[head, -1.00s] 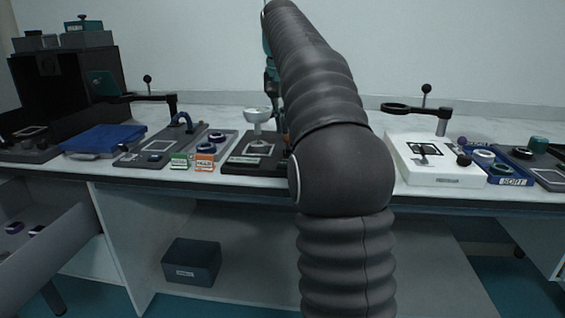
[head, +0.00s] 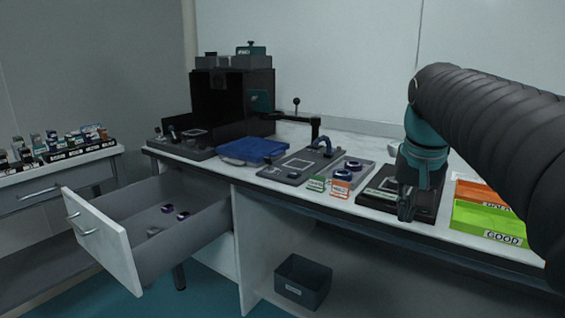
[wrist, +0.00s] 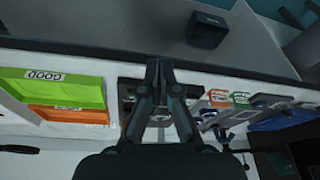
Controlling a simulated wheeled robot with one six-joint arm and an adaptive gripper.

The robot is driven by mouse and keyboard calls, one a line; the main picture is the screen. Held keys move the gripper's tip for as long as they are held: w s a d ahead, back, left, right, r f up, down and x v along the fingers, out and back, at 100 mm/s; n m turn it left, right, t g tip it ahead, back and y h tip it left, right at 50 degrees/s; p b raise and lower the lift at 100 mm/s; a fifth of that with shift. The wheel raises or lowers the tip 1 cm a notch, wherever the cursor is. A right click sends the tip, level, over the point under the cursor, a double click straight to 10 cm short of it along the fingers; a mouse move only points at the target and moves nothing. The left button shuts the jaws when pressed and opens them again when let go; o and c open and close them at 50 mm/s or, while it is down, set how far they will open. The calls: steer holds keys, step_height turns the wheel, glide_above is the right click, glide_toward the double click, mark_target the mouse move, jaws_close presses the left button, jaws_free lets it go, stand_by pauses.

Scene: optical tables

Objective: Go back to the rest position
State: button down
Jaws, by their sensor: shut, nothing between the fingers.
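My gripper (head: 406,208) hangs from my dark, sleeved arm at the right of the head view, in front of a black plate on the table's front edge. It is empty, and its fingers are together. In the wrist view my gripper (wrist: 158,66) points toward the table's front edge, with its fingers close together over the black plate. The black plate (head: 372,189) is partly hidden behind the gripper. The wrist view seems turned over, with the floor side at the top.
A drawer (head: 190,240) stands open at the left with small items inside. A green GOOD tray (head: 480,222) and an orange tray (head: 480,192) lie right of the gripper. A blue case (head: 250,150) lies on the table. A dark bin (head: 303,280) sits below.

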steer(key=s+a+f+n+t, duration=0.1)
steer(key=s+a+f, duration=0.2)
steer(key=s+f, duration=0.5)
steer(key=s+a+f+n+t, duration=0.1)
steer(key=s+a+f, duration=0.3)
steer(key=s+f, duration=0.4)
steer(key=shift+s+f+n+y, duration=0.3)
steer(key=shift+f+n+y, duration=0.15)
steer(key=shift+n, duration=0.35)
stand_by(1.0)
